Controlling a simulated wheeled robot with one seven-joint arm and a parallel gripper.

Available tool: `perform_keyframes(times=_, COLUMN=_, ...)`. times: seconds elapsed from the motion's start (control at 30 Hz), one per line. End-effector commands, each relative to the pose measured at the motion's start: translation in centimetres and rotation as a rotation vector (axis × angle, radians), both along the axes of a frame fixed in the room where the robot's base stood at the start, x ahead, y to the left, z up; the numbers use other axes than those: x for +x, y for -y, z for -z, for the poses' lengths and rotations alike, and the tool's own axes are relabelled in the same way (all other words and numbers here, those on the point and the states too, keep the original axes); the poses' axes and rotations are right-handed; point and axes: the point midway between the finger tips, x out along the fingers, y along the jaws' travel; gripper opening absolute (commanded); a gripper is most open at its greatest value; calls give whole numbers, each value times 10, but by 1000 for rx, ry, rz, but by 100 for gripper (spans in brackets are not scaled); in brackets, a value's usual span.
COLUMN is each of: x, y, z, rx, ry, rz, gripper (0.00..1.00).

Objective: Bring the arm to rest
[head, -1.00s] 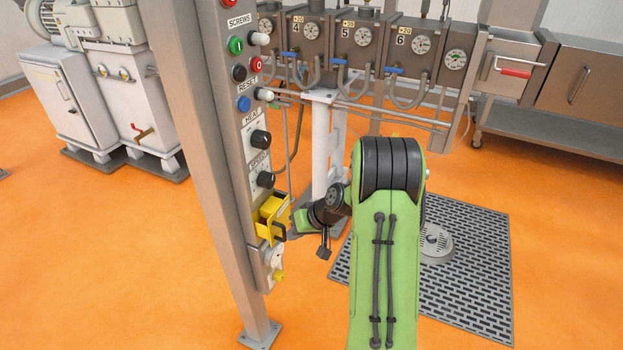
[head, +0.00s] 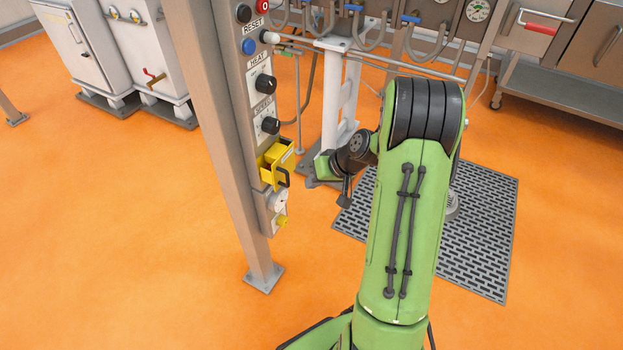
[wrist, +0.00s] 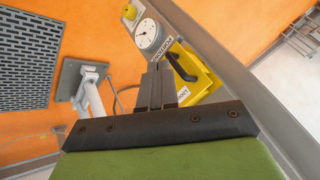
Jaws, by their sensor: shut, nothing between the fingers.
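My green arm (head: 405,225) is folded in the middle of the head view, with its elbow up and its wrist turned toward the control post. My gripper (wrist: 157,74) shows in the wrist view as two dark fingers pressed together, with nothing between them. Beyond the fingers is a yellow box with a black handle (wrist: 198,78). The fingers overlap part of it in that view, and I cannot tell the exact gap. In the head view the yellow box (head: 277,158) is on the post, left of my wrist.
The grey post (head: 225,130) stands left of my arm, carrying knobs, buttons and a white dial (wrist: 147,34). A white stand (head: 340,95) is behind my wrist. A floor grate (head: 480,235) lies at right. Orange floor is open at left.

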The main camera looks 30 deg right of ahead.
Motion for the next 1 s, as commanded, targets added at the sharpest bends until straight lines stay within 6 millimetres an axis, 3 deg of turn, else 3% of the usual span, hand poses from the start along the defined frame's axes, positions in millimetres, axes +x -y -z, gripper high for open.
perform_keyframes(times=0.3, x=-34, y=4, z=-48, rx=-4, ry=0, rz=8, gripper=0)
perform_keyframes(times=0.6, x=-40, y=4, z=-54, rx=-5, ry=-1, rz=6, gripper=0)
perform_keyframes(times=0.67, x=-41, y=-1, z=-63, rx=-17, ry=-2, rz=-5, gripper=0)
perform_keyframes(times=0.77, x=-49, y=-28, z=-107, rx=-81, ry=-21, rz=-56, gripper=0)
perform_keyframes(times=0.83, x=-64, y=-57, z=-150, rx=-151, ry=-42, rz=-100, gripper=0)
perform_keyframes(times=1.0, x=-127, y=-114, z=-241, rx=-313, ry=-65, rz=-154, gripper=0)
